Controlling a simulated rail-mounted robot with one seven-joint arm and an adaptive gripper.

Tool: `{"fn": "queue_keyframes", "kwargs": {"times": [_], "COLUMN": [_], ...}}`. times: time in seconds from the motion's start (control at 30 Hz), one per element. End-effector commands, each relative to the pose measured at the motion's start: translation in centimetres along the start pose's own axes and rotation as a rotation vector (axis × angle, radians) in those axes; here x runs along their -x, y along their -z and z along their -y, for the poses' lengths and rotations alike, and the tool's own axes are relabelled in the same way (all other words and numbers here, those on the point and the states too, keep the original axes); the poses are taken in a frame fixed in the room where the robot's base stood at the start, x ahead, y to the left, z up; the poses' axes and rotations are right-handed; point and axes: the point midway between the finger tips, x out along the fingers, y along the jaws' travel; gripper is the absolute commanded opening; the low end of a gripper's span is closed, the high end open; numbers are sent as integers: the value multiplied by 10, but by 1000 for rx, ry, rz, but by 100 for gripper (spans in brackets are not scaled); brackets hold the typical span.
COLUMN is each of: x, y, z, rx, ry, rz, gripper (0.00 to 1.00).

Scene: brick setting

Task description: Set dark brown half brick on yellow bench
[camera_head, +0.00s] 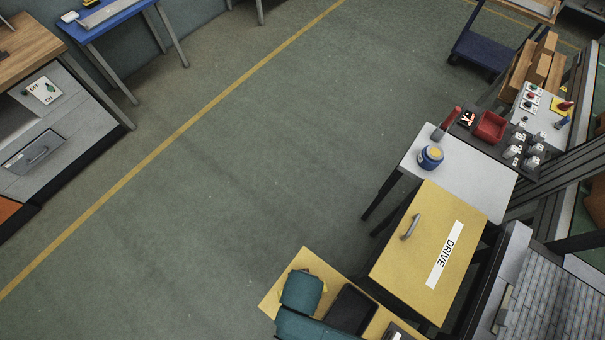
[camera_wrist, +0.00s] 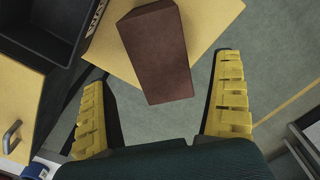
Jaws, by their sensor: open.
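The dark brown half brick (camera_wrist: 152,50) shows in the wrist view, at the yellow bench (camera_wrist: 207,22). Its near end reaches past the bench edge in the picture; I cannot tell how much of it rests on the top. My gripper (camera_wrist: 160,75) is open, with its yellow fingers apart on either side of the brick's near end and not touching it. In the head view the yellow bench (camera_head: 309,259) is at the bottom, and my teal arm covers part of it and hides the brick.
A black bin (camera_head: 350,308) stands on the bench beside my arm; it also shows in the wrist view (camera_wrist: 40,38). A yellow cabinet marked DRIVE (camera_head: 415,255) and a white table (camera_head: 480,175) with a blue jar (camera_head: 430,158) stand to the right. The floor to the left is clear.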

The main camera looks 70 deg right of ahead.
Motion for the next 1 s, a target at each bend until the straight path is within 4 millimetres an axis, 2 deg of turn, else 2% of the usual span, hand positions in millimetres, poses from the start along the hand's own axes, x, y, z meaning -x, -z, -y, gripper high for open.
{"fn": "queue_keyframes", "kwargs": {"times": [0.03, 0.1, 0.2, 0.33, 0.57, 0.67, 0.77, 0.83, 0.87, 0.9, 0.97, 1.0], "x": [14, 28, 42, 49, 49, 59, 96, 145, 171, 207, 266, 309], "y": [0, 0, 0, 0, 0, 11, 44, 74, 87, 101, 119, 128], "z": [0, 0, 0, 0, 0, 16, 65, 111, 131, 153, 180, 194], "rx": [0, 0, 0, 0, 0, 28, 124, 227, 273, 334, 418, 469], "ry": [3, 2, 2, 0, 0, 49, 205, 357, 424, 505, 615, 681], "rz": [-2, -1, -1, 0, 0, -35, -160, -310, -386, -492, -660, -780], "gripper": [95, 95, 95, 95, 95, 95, 95, 95, 95, 95, 95, 95]}}
